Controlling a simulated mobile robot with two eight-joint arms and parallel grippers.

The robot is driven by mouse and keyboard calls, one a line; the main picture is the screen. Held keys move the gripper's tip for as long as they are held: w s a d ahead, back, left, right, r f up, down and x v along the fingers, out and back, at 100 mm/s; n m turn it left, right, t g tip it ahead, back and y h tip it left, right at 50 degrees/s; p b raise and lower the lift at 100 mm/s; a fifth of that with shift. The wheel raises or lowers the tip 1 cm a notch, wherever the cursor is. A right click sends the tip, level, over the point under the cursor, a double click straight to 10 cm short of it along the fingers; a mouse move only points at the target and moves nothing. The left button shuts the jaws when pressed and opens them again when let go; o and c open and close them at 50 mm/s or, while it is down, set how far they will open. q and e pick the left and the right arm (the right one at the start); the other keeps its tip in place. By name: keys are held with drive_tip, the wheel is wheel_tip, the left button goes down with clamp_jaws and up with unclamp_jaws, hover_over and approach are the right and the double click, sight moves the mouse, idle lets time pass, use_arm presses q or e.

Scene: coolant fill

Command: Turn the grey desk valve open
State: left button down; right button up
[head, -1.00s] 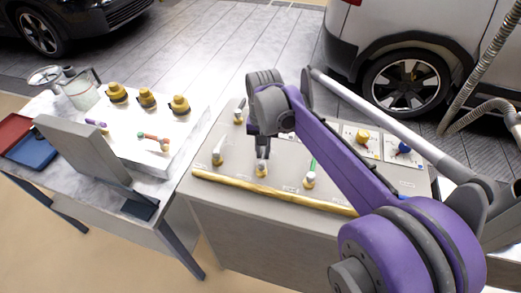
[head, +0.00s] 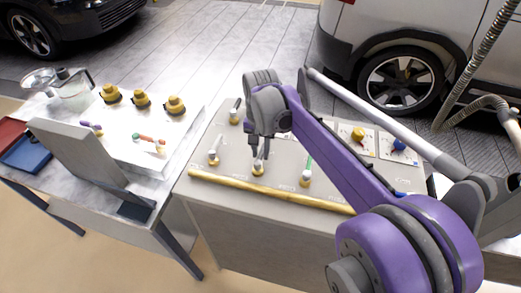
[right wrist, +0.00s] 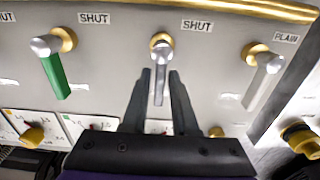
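The grey-handled desk valve (right wrist: 159,75) has a brass base and a slim grey lever. It is the middle of three valves in the right wrist view, between two "SHUT" labels. In the head view it sits near the front of the grey desk (head: 235,220), partly hidden by my right gripper (head: 260,145). My right gripper (right wrist: 160,74) points down over the desk, its two fingers on either side of the lever with narrow gaps visible. Whether either finger touches it I cannot tell. My left gripper is not in view.
A green-handled valve (head: 308,168) and a pale-handled valve (head: 214,150) flank it closely. A brass rail (head: 270,191) runs along the desk's front. Panels with a yellow knob (head: 358,134) and a blue knob (head: 399,143) lie right. A side table with brass fittings (head: 141,98) stands left.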

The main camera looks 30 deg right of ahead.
sight(261, 154)
drive_tip(key=shift+o, duration=1.1)
wheel_tip(261, 154, up, 11)
drive_tip(key=shift+p, duration=0.35)
drive_tip(key=shift+f, duration=0.15)
